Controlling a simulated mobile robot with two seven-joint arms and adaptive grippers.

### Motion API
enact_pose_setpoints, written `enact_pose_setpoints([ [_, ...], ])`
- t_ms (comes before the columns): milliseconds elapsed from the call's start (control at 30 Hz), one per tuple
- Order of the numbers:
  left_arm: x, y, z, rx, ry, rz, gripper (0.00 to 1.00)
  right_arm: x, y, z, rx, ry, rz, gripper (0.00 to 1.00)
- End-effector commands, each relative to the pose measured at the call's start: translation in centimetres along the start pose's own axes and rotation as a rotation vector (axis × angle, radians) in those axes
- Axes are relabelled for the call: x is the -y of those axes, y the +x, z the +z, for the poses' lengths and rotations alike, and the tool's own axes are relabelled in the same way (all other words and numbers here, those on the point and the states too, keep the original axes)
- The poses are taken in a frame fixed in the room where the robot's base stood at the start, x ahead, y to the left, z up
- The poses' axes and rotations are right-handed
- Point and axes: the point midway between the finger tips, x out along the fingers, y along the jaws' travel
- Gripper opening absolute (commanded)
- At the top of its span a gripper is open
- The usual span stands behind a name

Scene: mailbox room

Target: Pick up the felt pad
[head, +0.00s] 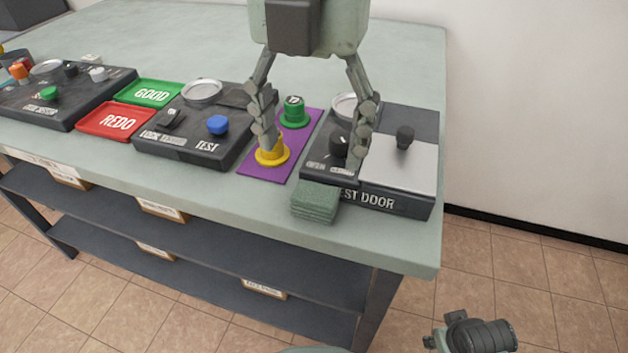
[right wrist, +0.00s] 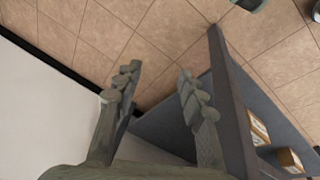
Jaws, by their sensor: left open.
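The felt pad (head: 315,202) looks like a thick, layered grey-green block. It lies at the table's front edge, against the front left corner of the test door box (head: 395,199) and covering part of its label. My left gripper (head: 313,152) points down with its fingers wide apart, above and behind the pad in the head view. Nothing is between its fingers, and I see no contact with the pad. My right gripper (right wrist: 157,92) has its fingers apart and empty in the right wrist view, away from the pad.
A purple mat (head: 251,162) left of the pad holds a yellow piece (head: 272,156) and a green piece (head: 294,111), close to my left finger. Further left are the test box (head: 180,150), red tray (head: 115,121) and green tray (head: 150,93). Shelves lie below.

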Motion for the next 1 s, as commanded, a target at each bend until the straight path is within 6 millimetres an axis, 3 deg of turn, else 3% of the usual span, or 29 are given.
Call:
enact_pose_setpoints([
  [267,0.3,3.3,-0.1,-0.006,0.004,-0.006,0.71,-0.2,0.6,1.2,0.023,-0.008,0.002,0.4],
  [500,0.5,6.6,0.0,-0.005,0.004,-0.007,0.71,0.2,2.1,0.9,0.017,-0.008,-0.007,0.4],
  [767,0.5,7.0,0.0,-0.004,0.005,-0.008,0.71,0.2,2.2,0.9,0.017,-0.006,-0.009,0.4],
  [1000,0.5,7.0,0.0,-0.004,0.005,-0.008,0.45,0.2,2.2,0.9,0.016,-0.006,-0.008,0.4],
])
